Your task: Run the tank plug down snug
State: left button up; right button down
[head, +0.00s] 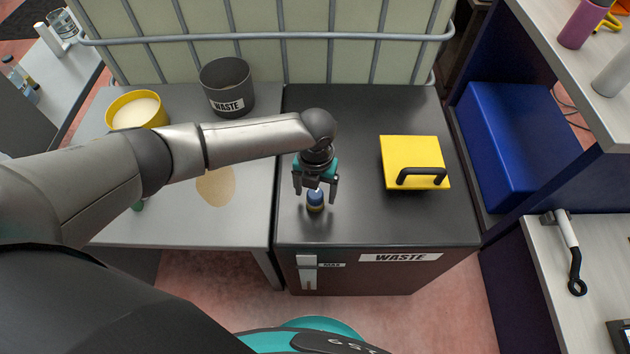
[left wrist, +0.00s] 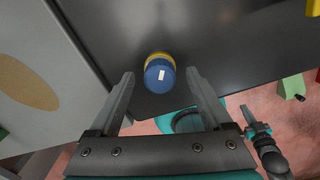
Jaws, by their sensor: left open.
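The tank plug (head: 315,200) is a small blue cap with a yellow band at its base and a white mark on top. It sits on the dark top of the waste tank (head: 350,232), near the front edge. My left gripper (head: 315,191) is open, pointing down just above and around the plug. In the left wrist view the plug (left wrist: 160,74) lies ahead of the fingertips, between their lines.
A yellow lid with a black handle (head: 412,162) lies on the tank top to the right. A grey table (head: 180,228) on the left holds a yellow bowl (head: 137,110) and a grey waste bucket (head: 227,86). A wrench (head: 570,252) lies on the right shelf.

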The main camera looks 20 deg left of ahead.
aim_at(315, 193)
pick_arm(q)
notch_tip(315, 193, up, 12)
dwell(0.5)
jog(key=shift+f, duration=0.1)
dwell(0.5)
